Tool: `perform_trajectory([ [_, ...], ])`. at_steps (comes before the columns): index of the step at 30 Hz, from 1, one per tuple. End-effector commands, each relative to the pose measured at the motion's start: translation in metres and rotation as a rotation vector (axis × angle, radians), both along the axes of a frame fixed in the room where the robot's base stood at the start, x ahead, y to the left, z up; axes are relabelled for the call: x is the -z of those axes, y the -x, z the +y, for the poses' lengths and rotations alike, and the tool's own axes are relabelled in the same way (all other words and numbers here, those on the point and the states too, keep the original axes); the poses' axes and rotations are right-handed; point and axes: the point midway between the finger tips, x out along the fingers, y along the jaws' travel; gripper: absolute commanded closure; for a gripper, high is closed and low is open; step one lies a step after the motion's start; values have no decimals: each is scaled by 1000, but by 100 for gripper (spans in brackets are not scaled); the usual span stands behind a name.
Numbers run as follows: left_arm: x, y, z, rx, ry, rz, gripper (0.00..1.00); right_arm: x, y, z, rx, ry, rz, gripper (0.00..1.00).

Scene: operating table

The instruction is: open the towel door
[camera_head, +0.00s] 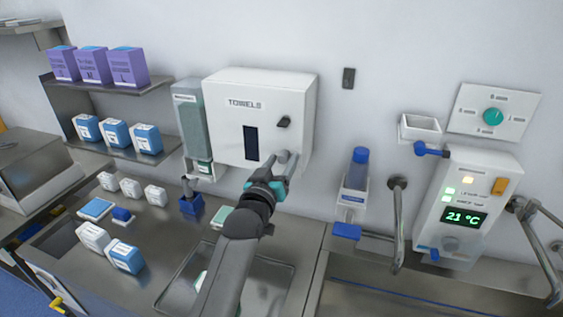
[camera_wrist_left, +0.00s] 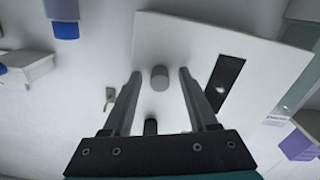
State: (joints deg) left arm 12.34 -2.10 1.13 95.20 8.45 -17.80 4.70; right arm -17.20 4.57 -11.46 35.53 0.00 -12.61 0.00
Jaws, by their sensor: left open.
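The white towel dispenser (camera_head: 225,110), marked TOWELS, hangs on the wall with its front door closed. The door has a dark vertical window (camera_head: 251,142) and a black knob or latch (camera_head: 284,121) at the right. In the left wrist view the door (camera_wrist_left: 180,35) fills the middle. A grey round knob (camera_wrist_left: 159,77) sits between the fingertips, with gaps on both sides. My left gripper (camera_head: 284,161) is open in front of the door's lower right part; its fingers (camera_wrist_left: 160,74) straddle the knob without visibly gripping it. My wrist partly hides the door's lower edge.
A soap dispenser (camera_head: 190,120) hangs just left of the towel box. A blue-capped bottle (camera_head: 357,175) and a tap (camera_head: 397,215) stand to the right. Small boxes (camera_head: 125,257) lie on the steel counter.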

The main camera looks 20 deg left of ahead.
Motion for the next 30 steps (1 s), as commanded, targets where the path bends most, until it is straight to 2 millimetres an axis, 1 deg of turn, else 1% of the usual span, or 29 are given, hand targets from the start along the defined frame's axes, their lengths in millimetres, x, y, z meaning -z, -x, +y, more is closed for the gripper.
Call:
perform_trajectory([
  [4,0,0,0,0,-1,0,41,0,0,0,0,0,0,50],
  [5,0,0,0,0,-1,0,43,0,0,0,0,0,0,50],
  [20,0,0,0,0,-1,0,100,0,0,0,0,0,0,50],
  [30,0,0,0,0,-1,0,100,0,0,0,0,0,0,50],
])
